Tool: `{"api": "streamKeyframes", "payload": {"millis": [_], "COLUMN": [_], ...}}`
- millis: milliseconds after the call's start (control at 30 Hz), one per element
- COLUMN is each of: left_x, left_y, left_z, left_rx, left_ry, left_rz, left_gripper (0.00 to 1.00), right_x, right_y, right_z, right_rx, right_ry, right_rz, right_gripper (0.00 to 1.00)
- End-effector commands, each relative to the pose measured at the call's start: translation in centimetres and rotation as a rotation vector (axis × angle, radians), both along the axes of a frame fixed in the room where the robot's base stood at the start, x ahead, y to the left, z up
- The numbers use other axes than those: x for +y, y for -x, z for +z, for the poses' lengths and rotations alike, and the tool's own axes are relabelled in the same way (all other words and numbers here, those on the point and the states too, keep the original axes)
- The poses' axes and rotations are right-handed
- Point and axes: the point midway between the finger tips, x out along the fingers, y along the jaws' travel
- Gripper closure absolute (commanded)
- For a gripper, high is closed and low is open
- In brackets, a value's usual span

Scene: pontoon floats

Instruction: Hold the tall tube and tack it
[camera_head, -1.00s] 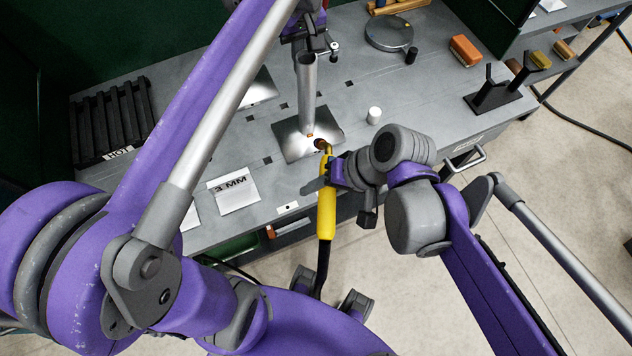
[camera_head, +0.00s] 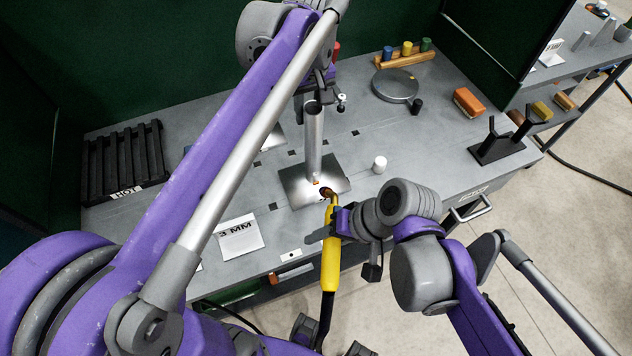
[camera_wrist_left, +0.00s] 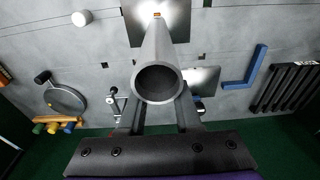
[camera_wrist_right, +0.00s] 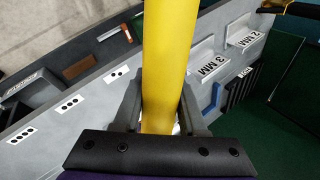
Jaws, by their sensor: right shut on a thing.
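The tall grey tube (camera_head: 314,140) stands upright on a square metal plate (camera_head: 300,194). My left gripper (camera_head: 318,98) is at the tube's upper end. In the left wrist view its fingers (camera_wrist_left: 158,112) lie on either side of the tube (camera_wrist_left: 160,50), whose open end faces the camera; I see no clear grip. My right gripper (camera_head: 333,226) is shut on the yellow torch (camera_head: 331,258), also seen in the right wrist view (camera_wrist_right: 168,60). The torch's tip is close to the tube's foot, beside a small orange spot; contact cannot be told.
A black slatted rack marked HOT (camera_head: 122,160) is at the left. A "3 MM" card (camera_head: 240,238) lies near the front edge. A white cylinder (camera_head: 379,163) stands right of the plate. A round grey disc (camera_head: 396,86) and a black stand (camera_head: 497,145) are farther right.

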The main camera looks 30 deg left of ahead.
Motion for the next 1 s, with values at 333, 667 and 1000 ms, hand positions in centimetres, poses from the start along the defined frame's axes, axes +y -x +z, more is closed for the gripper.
{"api": "streamKeyframes", "payload": {"millis": [333, 667, 1000], "left_x": [-0.5, -1.0, -1.1], "left_y": [0.4, 0.8, 0.9], "left_z": [5.6, 10.6, 11.6], "left_rx": [0.000, 0.000, 0.000], "left_ry": [0.000, 0.000, 0.000], "left_rz": [0.000, -0.001, 0.000], "left_gripper": [0.68, 0.68, 0.68], "right_x": [0.0, 0.0, 0.0], "right_y": [0.0, 0.0, 0.0], "right_z": [0.1, 0.1, 0.1], "right_rx": [0.000, 0.000, 0.000], "right_ry": [-0.001, -0.001, -0.001], "right_rz": [0.000, 0.000, 0.000], "right_gripper": [1.00, 1.00, 1.00]}}
